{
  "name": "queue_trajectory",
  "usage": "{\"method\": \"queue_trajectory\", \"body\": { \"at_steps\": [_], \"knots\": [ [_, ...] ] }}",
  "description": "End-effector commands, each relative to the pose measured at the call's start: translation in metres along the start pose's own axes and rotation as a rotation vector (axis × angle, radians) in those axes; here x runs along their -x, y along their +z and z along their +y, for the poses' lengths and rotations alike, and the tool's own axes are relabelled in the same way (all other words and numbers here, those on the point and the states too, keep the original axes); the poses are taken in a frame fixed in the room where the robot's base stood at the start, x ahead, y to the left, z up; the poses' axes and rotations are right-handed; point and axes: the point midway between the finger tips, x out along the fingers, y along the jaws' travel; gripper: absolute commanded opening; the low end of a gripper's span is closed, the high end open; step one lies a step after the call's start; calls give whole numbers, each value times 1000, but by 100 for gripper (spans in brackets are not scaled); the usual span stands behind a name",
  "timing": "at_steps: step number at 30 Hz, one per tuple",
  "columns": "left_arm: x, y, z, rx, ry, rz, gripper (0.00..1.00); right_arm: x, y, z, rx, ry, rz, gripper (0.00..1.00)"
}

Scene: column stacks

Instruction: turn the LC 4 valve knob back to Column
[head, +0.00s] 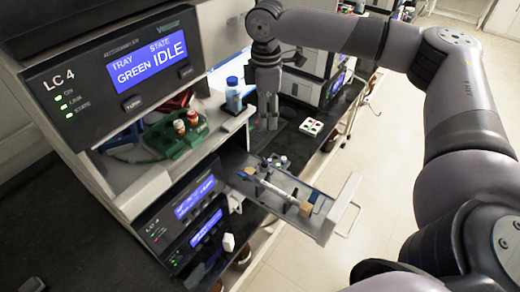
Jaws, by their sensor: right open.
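The LC 4 stack stands at the left, with a large display panel (155,62) reading "TRAY GREEN" and "STATE IDLE". Below it are smaller LC 4 modules with blue displays (207,226). A small white block-like piece (228,242) sticks out beside the lowest module; it may be the valve knob, but its setting cannot be read. My right gripper (268,122) points down beyond the open drawer, above the dark bench. My left gripper is not in view.
An open metal drawer (335,205) holding a column and fittings juts out right of the stack. A green vial rack (175,137) and a blue-capped bottle (233,95) sit left of my right gripper. A white tray (311,127) lies on the bench.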

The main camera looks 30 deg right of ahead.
Motion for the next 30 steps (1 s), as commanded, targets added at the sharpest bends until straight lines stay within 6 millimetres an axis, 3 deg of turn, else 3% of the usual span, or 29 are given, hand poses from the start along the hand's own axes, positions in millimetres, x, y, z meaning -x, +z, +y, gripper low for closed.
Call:
{"method": "queue_trajectory", "body": {
  "at_steps": [7, 21, 30],
  "knots": [
    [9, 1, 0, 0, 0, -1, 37, -22, 2, 0, -4, -4, -1, 48],
    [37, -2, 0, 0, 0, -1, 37, -123, 1, 0, -2, -3, -2, 48],
    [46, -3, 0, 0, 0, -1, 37, -165, 1, 0, -2, -1, 0, 48]
  ]
}}
